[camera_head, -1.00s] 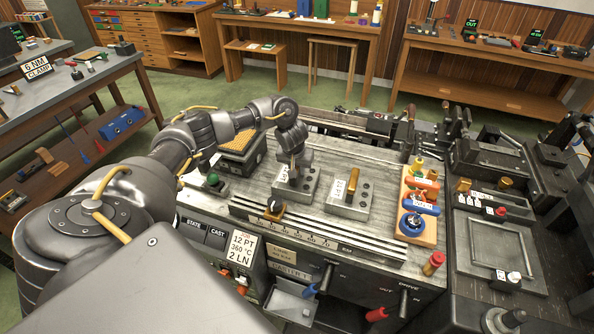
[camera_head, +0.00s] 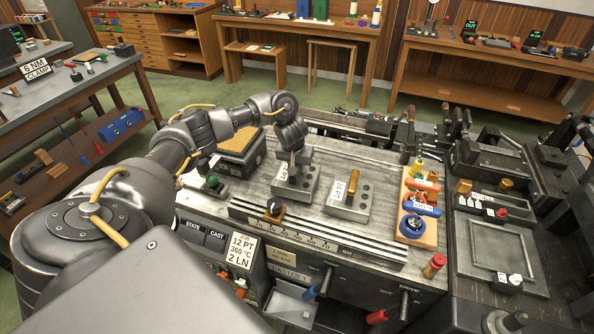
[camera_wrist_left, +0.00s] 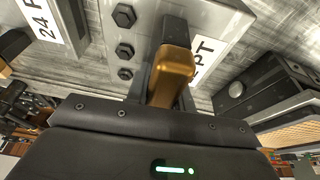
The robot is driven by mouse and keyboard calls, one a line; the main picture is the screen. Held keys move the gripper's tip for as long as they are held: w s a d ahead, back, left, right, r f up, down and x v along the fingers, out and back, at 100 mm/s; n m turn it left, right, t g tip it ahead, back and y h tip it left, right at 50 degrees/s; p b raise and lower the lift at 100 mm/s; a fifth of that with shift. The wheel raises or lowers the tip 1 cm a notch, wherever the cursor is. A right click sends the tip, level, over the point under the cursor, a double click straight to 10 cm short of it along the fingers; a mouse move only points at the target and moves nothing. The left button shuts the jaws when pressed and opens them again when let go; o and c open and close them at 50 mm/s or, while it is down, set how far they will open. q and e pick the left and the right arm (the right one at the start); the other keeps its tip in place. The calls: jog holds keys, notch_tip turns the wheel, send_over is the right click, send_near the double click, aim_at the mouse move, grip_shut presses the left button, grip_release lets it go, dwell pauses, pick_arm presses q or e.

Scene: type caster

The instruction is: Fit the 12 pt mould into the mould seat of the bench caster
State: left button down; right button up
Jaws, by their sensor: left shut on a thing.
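My left gripper (camera_head: 293,165) is shut on the brass handle (camera_wrist_left: 172,72) of a grey steel mould block (camera_head: 304,186), which shows large in the left wrist view (camera_wrist_left: 215,25). Its label shows "PT" there; the gripper and handle hide the number. The block appears to rest on the bench top. A second mould (camera_head: 345,203) with its own brass handle stands to its right; its label reads "24 P" in the left wrist view (camera_wrist_left: 40,18). The bench caster (camera_head: 335,238) carries a job card (camera_head: 242,251) reading 12 PT. I cannot clearly make out the mould seat. My right gripper is out of view.
A dark block with a yellow grid top (camera_head: 240,143) and a green knob (camera_head: 213,181) lie left of the held mould. A wooden rack with coloured parts (camera_head: 416,228) stands right of the second mould. Slotted rails with a scale (camera_head: 320,232) run along the front.

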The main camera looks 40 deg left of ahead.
pick_arm(q)
notch_tip(320, 180, up, 4)
jog(key=shift+w+f, duration=0.15)
jog(key=shift+f, duration=0.1)
notch_tip(320, 180, up, 4)
jog(key=shift+r+p, duration=0.1)
jog(key=shift+p, duration=0.55)
jog(key=shift+r, duration=0.5)
